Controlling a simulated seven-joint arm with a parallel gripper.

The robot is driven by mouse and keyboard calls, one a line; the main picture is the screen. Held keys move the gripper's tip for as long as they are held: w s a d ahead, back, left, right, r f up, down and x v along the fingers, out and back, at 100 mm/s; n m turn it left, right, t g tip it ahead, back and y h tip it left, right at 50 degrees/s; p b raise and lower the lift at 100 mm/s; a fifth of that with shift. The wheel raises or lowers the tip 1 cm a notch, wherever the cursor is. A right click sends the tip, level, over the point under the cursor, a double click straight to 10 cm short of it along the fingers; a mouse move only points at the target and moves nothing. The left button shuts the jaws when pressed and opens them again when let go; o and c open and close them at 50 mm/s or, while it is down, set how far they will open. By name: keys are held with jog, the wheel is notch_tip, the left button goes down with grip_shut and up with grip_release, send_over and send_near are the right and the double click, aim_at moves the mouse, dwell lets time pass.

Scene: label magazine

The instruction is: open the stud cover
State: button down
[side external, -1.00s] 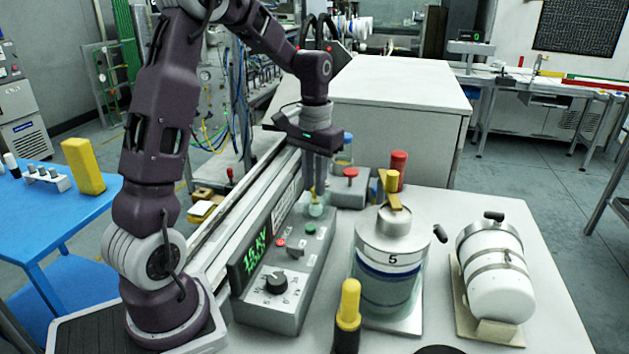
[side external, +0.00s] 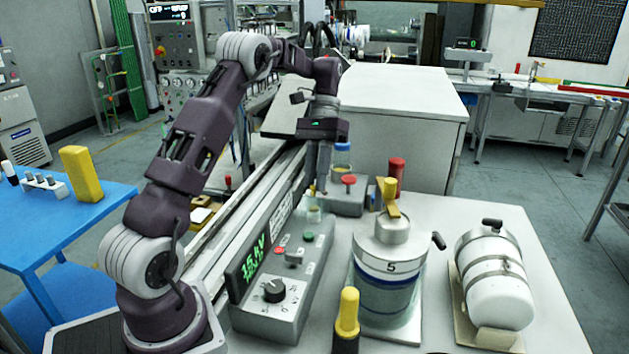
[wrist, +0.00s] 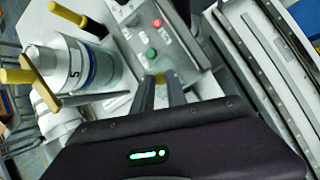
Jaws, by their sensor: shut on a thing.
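A small clear, pale cap (side external: 315,214), which looks like the stud cover, is at the far end of the grey control box (side external: 277,283). My gripper (side external: 318,188) points down just above and behind it in the side external view. In the wrist view my gripper's (wrist: 160,80) two dark fingers are close together beyond the box's buttons, with a small yellowish piece between their tips. The gripper is shut on this piece, apparently the cover. The fingers hide most of it, so its opening angle cannot be told.
A jar marked 5 (side external: 387,295) with a yellow-handled lid stands right of the box. A white cylinder (side external: 497,290) lies farther right. A red-knobbed grey block (side external: 347,197) is close behind the gripper. A yellow-topped black handle (side external: 347,315) stands in front.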

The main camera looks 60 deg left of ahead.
jog(key=shift+w+a+g+h, duration=0.3)
jog(key=shift+g+h, duration=0.3)
jog(key=c, duration=1.3)
grip_release()
jog(key=shift+c, duration=0.2)
jog(key=shift+r, duration=0.1)
